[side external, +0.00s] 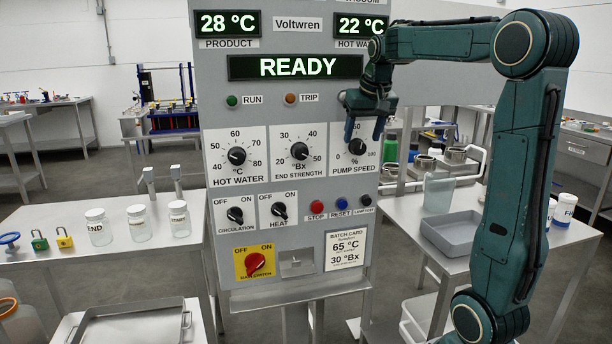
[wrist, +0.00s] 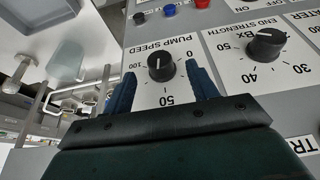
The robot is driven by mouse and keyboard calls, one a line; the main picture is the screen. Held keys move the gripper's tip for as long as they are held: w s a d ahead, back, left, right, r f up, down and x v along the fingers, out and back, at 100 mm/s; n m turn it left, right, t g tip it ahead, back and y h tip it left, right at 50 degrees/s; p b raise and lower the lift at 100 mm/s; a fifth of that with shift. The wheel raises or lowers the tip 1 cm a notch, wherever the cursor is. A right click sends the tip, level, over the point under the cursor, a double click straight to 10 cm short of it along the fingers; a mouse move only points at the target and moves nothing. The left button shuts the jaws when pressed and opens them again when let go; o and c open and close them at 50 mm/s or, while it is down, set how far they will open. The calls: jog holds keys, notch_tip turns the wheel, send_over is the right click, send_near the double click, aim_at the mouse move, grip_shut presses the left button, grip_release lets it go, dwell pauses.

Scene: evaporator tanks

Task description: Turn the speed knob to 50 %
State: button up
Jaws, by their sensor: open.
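The black PUMP SPEED knob (side external: 357,146) is on the upright grey panel, at the right of the row of dials. Its scale runs from 0 to 100 with 50 at the top. In the wrist view the knob (wrist: 161,68) shows upside down, with 50 below it and a pale mark on its face. The exact setting is too small to read. My gripper (side external: 364,128) is open in front of the dial. In the wrist view its two blue fingers (wrist: 161,80) stand either side of the knob, apart from it, with nothing held.
The END STRENGTH knob (side external: 299,151) and HOT WATER knob (side external: 237,155) are to the left. Below are the stop button (side external: 317,207), reset button (side external: 342,203) and red main switch (side external: 256,264). The display (side external: 296,67) reads READY. A grey tray (side external: 455,240) stands on the right table.

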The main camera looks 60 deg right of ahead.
aim_at(360, 142)
jog(key=shift+x, duration=1.9)
jog(key=c, duration=1)
jog(key=shift+w+g+h, duration=0.1)
jog(key=shift+g+h, duration=0.4)
jog(key=o, duration=1)
